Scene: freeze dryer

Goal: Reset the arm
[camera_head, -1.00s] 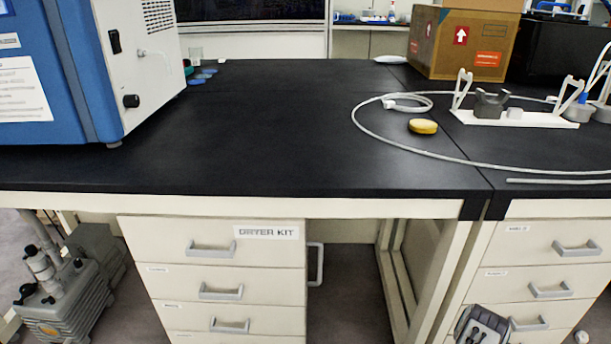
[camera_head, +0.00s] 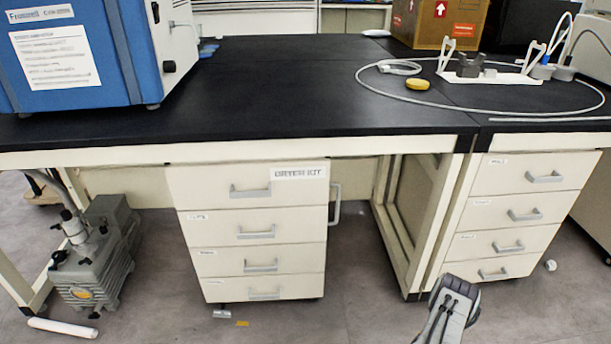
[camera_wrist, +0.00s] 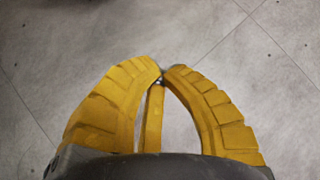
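My gripper (camera_wrist: 162,76) fills the lower middle of the wrist view. Its curved yellow fingers come together at the tips, with a narrow yellow piece between them. It looks shut, and I see nothing held in it. Bare grey floor (camera_wrist: 100,35) shows beyond the fingertips. In the head view, a grey and black part of my arm shows at the bottom right, in front of the right drawers. The gripper itself is not visible in the head view.
A black-topped bench (camera_head: 290,95) spans the view, with a blue and white machine (camera_head: 120,50), white rack (camera_head: 490,76), yellow object (camera_head: 417,83) and cardboard box (camera_head: 440,22). Below are two drawer units (camera_head: 250,225) (camera_head: 515,215) and a grey pump (camera_head: 95,255). Floor in front is mostly clear.

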